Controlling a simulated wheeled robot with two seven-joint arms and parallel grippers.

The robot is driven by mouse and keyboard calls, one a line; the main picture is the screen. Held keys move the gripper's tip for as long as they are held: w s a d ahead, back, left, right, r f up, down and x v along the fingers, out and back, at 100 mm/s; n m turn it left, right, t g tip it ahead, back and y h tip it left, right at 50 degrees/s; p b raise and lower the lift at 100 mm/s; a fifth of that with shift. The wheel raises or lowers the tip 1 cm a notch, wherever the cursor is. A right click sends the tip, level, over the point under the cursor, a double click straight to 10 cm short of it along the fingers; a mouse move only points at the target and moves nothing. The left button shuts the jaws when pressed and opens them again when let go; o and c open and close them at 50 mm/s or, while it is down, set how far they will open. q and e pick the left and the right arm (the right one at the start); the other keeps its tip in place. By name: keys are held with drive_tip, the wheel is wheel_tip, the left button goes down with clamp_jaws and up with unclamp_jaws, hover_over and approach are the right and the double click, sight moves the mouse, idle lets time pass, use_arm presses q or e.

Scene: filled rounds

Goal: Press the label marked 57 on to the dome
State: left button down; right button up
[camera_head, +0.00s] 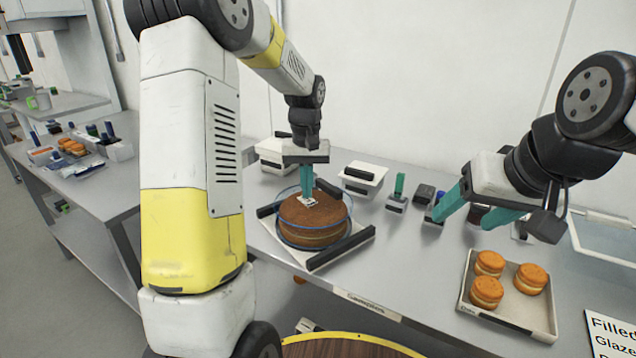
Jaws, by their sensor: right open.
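A clear dome (348,225) with a blue rim line covers a round brown cake (315,222) on a white tray with dark bars (340,252). A small white label (308,201) with dark marks shows at the top of the dome; its number is too small to read. My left gripper (307,192) points down over the dome, its teal fingers close together with the label at their tips. Whether the label touches the dome I cannot tell. My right gripper (468,214) is open and empty over the bench to the right, its teal fingers apart.
A tray (512,318) with three orange filled rounds (487,291) lies at the right front. White tubs (362,177) and small stamp-like tools (397,196) stand along the wall. A printed sign (612,335) is at the right edge. Bare bench lies between the two trays.

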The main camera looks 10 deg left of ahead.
use_arm(q)
drive_tip(key=shift+f, duration=0.45)
idle(1.4)
wheel_tip(320, 180, up, 8)
idle(1.0)
drive_tip(key=s+d+r+m+t+h, duration=0.1)
drive_tip(key=s+r+t, duration=0.2)
drive_tip(key=s, duration=0.9)
drive_tip(key=s+d+r+m+t+h, duration=0.1)
drive_tip(key=s+r+t, duration=0.2)
drive_tip(key=s, duration=0.9)
drive_tip(key=shift+m, duration=0.3)
